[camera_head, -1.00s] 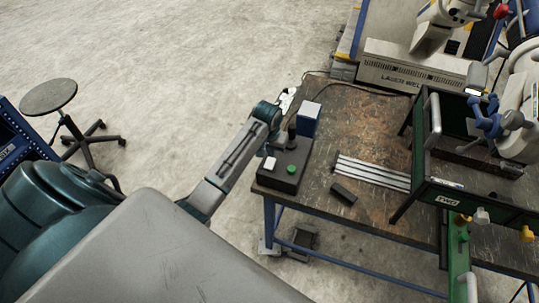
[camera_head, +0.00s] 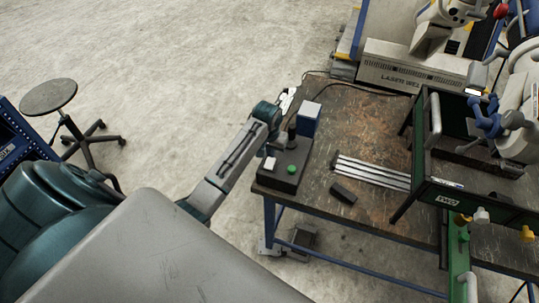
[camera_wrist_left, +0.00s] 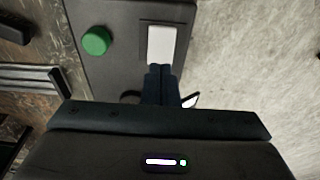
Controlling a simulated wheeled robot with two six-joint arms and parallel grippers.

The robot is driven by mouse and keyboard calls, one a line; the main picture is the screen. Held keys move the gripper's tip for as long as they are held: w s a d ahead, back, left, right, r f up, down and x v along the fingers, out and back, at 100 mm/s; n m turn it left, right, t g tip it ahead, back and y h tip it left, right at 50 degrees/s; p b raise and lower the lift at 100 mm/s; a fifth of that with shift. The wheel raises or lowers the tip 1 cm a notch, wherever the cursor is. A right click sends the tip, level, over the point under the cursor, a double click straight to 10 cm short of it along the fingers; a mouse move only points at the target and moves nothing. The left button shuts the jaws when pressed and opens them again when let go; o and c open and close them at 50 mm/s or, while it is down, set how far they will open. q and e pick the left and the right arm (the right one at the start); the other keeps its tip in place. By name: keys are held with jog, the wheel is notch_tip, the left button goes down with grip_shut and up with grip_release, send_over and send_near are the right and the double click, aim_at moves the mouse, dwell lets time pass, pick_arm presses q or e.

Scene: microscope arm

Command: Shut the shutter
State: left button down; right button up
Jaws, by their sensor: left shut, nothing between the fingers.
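A dark control box (camera_head: 288,178) sits at the table's near left corner. On its top are a white rectangular switch or button (camera_head: 270,163) and a round green button (camera_head: 291,169). In the left wrist view the white switch (camera_wrist_left: 161,45) is straight ahead and the green button (camera_wrist_left: 96,41) is to its left. My left gripper (camera_wrist_left: 161,68) is shut and empty. Its fingertips are at the lower edge of the white switch in that view; I cannot tell if they touch it. In the head view the gripper (camera_head: 274,146) is small and dark over the box. My right gripper is not in view.
A blue and white box (camera_head: 308,122) stands behind the control box. Metal strips (camera_head: 372,171) and a small dark block (camera_head: 343,193) lie on the worn table (camera_head: 375,125). A green frame (camera_head: 425,190) stands at the right. A stool (camera_head: 49,97) is on the floor at left.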

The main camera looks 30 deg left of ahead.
aim_at(271, 161)
pick_arm(q)
jog(key=shift+f, duration=0.45)
jog(key=shift+s+f+b, duration=0.1)
jog(key=shift+f+b, duration=0.25)
jog(key=shift+f, duration=0.45)
dwell(0.4)
jog(key=shift+r, duration=0.1)
jog(key=shift+r+p, duration=1)
jog(key=shift+r, duration=2.45)
jog(key=shift+f, duration=0.1)
